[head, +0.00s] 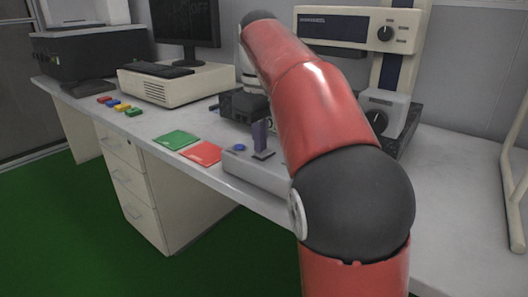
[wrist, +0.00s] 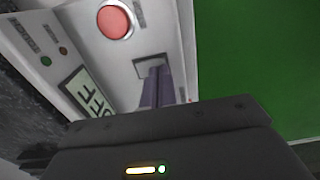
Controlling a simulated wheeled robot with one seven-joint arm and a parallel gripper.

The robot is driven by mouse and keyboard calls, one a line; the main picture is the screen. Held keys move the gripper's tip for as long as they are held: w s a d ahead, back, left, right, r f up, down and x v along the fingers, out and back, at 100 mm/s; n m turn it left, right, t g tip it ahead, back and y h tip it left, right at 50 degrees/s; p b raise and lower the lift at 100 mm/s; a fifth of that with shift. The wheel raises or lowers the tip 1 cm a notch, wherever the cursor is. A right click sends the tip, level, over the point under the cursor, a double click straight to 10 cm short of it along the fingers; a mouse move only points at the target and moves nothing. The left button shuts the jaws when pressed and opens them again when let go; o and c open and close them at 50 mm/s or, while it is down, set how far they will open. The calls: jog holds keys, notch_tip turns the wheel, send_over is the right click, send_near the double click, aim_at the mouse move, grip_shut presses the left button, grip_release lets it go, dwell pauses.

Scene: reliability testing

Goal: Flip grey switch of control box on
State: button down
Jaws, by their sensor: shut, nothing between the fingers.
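The light grey control box (head: 262,172) lies at the desk's front edge, partly hidden by my arm. In the head view it has a blue button (head: 239,147); the wrist view shows a red button (wrist: 114,21) and a display (wrist: 84,92) that appears to read OFF, turned round. The grey switch (wrist: 150,65) sits in a dark square mount. My gripper (wrist: 156,105) is shut and empty, very close over the box at the switch. A purple-grey upright piece joins their outlines; I cannot tell where fingers end and lever begins, nor whether they touch.
Green (head: 176,139) and red (head: 201,152) pads lie left of the box. Several coloured blocks (head: 122,107), a computer (head: 178,84) and a monitor stand farther left. A large instrument (head: 350,30) stands behind my arm.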

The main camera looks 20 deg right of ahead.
aim_at(263, 154)
jog(key=shift+f, duration=0.45)
jog(key=shift+r, duration=0.2)
notch_tip(263, 154, up, 5)
jog(key=p, duration=0.4)
jog(key=shift+p, duration=0.4)
jog(key=shift+r, duration=0.85)
jog(key=shift+s+d, duration=0.15)
jog(key=shift+s, duration=0.2)
jog(key=s, duration=0.2)
jog(key=s+f+m+t, duration=0.1)
jog(key=s, duration=0.1)
jog(key=s+d+f+m, duration=0.1)
jog(key=s, duration=0.1)
jog(key=shift+f+t+y, duration=0.25)
jog(key=shift+t+y, duration=0.05)
jog(key=shift+t, duration=0.1)
jog(key=s+a+f+m+t, duration=0.1)
jog(key=s+f+m+t, duration=0.2)
jog(key=s+f, duration=1.2)
jog(key=shift+s+a+f+m+t, duration=0.2)
jog(key=shift+f+m+t, duration=0.3)
jog(key=shift+m, duration=0.6)
